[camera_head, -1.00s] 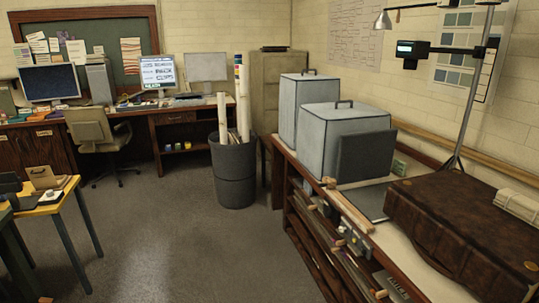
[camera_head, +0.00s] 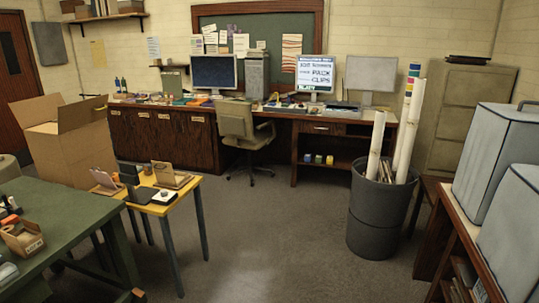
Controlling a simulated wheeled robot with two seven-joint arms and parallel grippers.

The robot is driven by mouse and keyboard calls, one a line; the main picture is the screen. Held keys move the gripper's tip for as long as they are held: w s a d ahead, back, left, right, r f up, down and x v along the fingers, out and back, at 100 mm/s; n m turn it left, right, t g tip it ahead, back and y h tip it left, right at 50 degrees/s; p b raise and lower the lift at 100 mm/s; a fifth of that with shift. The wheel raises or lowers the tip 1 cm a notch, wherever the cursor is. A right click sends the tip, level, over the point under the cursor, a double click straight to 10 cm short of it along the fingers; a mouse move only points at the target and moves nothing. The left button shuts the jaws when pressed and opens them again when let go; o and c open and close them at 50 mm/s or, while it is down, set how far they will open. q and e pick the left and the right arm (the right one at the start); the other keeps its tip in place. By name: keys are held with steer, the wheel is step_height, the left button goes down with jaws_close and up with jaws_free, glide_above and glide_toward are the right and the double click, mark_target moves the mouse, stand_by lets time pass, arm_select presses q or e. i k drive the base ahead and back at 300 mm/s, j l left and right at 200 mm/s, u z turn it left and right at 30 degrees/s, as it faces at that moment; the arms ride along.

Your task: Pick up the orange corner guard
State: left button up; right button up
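I cannot make out an orange corner guard for certain. A small orange-brown piece (camera_head: 134,296) shows at the bottom edge, near the green table's leg; it is cut off and too small to identify. Small orange spots also show near a cardboard box (camera_head: 22,238) on the green table (camera_head: 70,222) at the left, too small to tell what they are. Neither of my grippers is in view.
A yellow table (camera_head: 183,200) with clipboards stands beside the green table, an open carton (camera_head: 75,150) behind them. A dark bin (camera_head: 378,215) with rolls stands right of centre. An office chair (camera_head: 237,128) is at the back desk. The middle floor is clear.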

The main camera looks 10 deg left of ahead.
mark_target(116, 177)
steer(key=i+u, duration=0.45)
steer(key=i, duration=0.15)
steer(key=i+l+u, duration=0.15)
steer(key=i+u, duration=0.3)
steer(key=i+l+u, duration=0.15)
steer(key=i+u, duration=0.35)
steer(key=i+l+u, duration=0.45)
steer(key=i+l+z, duration=0.45)
steer(key=i+l, duration=0.35)
